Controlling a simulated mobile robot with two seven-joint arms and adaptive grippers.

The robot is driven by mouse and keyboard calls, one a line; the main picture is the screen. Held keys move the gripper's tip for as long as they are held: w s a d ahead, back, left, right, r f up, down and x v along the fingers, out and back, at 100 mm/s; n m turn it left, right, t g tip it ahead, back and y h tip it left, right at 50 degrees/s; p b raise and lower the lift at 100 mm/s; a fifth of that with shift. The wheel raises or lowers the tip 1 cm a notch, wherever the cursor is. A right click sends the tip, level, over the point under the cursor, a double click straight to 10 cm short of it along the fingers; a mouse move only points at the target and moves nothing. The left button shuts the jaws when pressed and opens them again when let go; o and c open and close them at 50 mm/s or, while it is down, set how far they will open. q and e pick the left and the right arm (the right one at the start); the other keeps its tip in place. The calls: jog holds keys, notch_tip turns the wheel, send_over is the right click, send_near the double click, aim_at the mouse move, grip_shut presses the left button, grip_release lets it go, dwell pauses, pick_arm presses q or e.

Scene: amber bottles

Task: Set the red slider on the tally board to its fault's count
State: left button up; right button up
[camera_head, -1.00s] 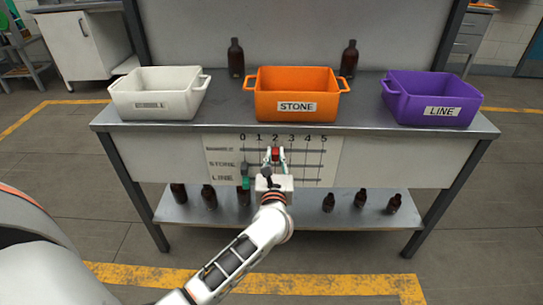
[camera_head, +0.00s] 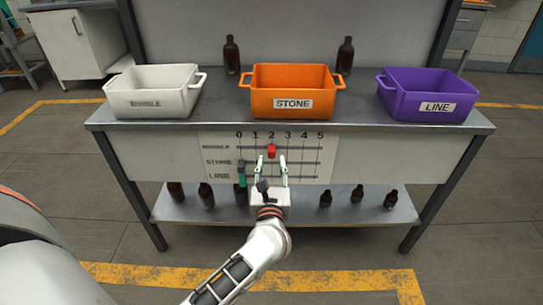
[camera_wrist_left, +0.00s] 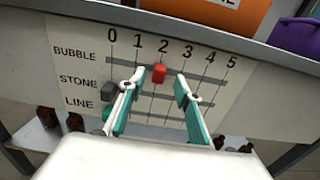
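The tally board (camera_head: 300,175) is on the table's front, with columns 0 to 5 and rows BUBBLE, STONE and LINE. The red slider (camera_head: 271,151) sits on the top BUBBLE rail at the 2 mark; it also shows in the left wrist view (camera_wrist_left: 159,73). A dark grey slider (camera_wrist_left: 108,91) is at 0 on the STONE row and a green one (camera_wrist_left: 107,112) at 0 on the LINE row. My left gripper (camera_head: 270,164) is open and empty, its fingers below and in front of the red slider, apart from it. My right gripper is out of view.
A white bin (camera_head: 152,105), an orange STONE bin (camera_head: 270,103) and a purple LINE bin (camera_head: 410,105) stand on the table (camera_head: 215,118). Two amber bottles (camera_head: 231,55) stand behind them. Several more bottles stand on the lower shelf (camera_head: 300,212).

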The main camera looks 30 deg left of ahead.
pick_arm(q)
jog(key=v, duration=0.6)
jog(key=shift+s+d, duration=0.15)
jog(key=shift+s, duration=0.1)
